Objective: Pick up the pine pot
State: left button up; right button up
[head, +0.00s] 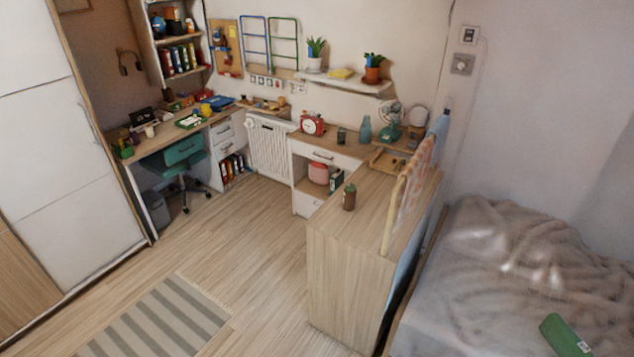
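No thing is plainly recognisable as the pine pot. Two potted plants stand on the white wall shelf (345,83): one in a white pot (314,64), one in a terracotta pot (373,75). A small dark brown and green jar-like object (349,197) stands upright on the wooden cabinet top (345,222) in the middle; it is too small to tell exactly what it is. Neither my left nor my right gripper is in view.
A striped rug (160,322) lies on the open wooden floor (235,245). The bed (500,270) is on the right, with a green object (565,337) on it. A white wardrobe (60,140) and a desk with a teal chair (182,152) are on the left.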

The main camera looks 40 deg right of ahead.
aim_at(349, 198)
jog(key=z, duration=0.35)
jog(key=i, duration=1.95)
jog(key=z, duration=0.75)
